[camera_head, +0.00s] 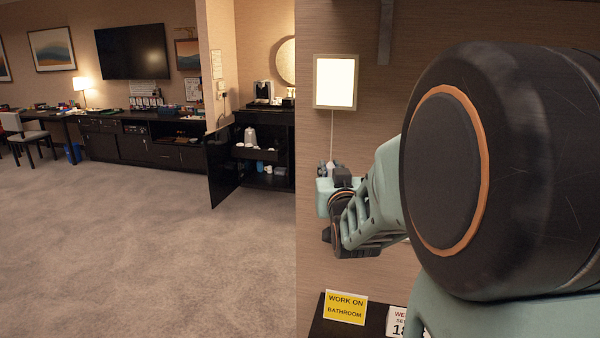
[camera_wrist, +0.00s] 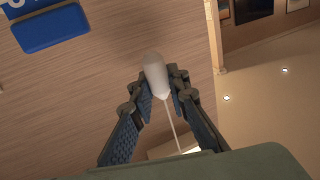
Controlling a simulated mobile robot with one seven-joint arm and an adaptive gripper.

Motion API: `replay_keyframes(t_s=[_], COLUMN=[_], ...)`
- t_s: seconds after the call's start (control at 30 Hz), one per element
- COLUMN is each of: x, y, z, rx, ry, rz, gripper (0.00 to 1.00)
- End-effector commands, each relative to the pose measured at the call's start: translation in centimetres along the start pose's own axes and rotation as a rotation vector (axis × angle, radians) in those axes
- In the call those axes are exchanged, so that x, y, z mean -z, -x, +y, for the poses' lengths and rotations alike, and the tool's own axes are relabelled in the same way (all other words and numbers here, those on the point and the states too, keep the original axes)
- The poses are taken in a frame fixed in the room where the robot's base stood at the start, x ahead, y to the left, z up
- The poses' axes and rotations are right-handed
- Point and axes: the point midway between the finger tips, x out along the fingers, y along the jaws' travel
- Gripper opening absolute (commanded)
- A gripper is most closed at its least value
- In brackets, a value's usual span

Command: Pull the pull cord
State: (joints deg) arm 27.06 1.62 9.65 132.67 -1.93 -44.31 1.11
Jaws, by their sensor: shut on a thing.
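The pull cord (camera_head: 332,130) is a thin pale line. In the head view it hangs from below a lit square wall lamp (camera_head: 335,82) down to my gripper (camera_head: 328,170). In the wrist view the cord (camera_wrist: 171,125) runs between my gripper's fingers (camera_wrist: 162,86) to a white rounded end piece (camera_wrist: 156,74). The fingers are closed in around this end piece, one on each side. In the head view my arm hides part of the gripper, and the end piece cannot be made out.
A yellow "WORK ON BATHROOM" sign (camera_head: 345,307) and a calendar card (camera_head: 397,321) stand on a dark surface below my arm. A blue wall sign (camera_wrist: 50,30) shows in the wrist view. Carpet (camera_head: 120,250) is clear at left, before dark cabinets (camera_head: 150,151).

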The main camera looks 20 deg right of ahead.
Motion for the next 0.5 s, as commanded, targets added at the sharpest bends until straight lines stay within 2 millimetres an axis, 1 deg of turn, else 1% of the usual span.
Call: replay_keyframes(t_s=[0.27, 0.3, 0.43, 0.47, 0.5], x=[-0.09, -0.09, -0.09, -0.09, -0.08], y=[0.01, 0.01, 0.01, 0.01, 0.01], z=[0.01, 0.01, 0.01, 0.01, 0.01], rx=[0.000, 0.000, 0.000, 0.000, 0.000], ry=[0.000, 0.000, 0.000, -0.001, -0.001], rz=[-0.002, -0.002, -0.002, -0.002, -0.002], gripper=[0.00, 0.17, 0.31, 0.34, 0.34])
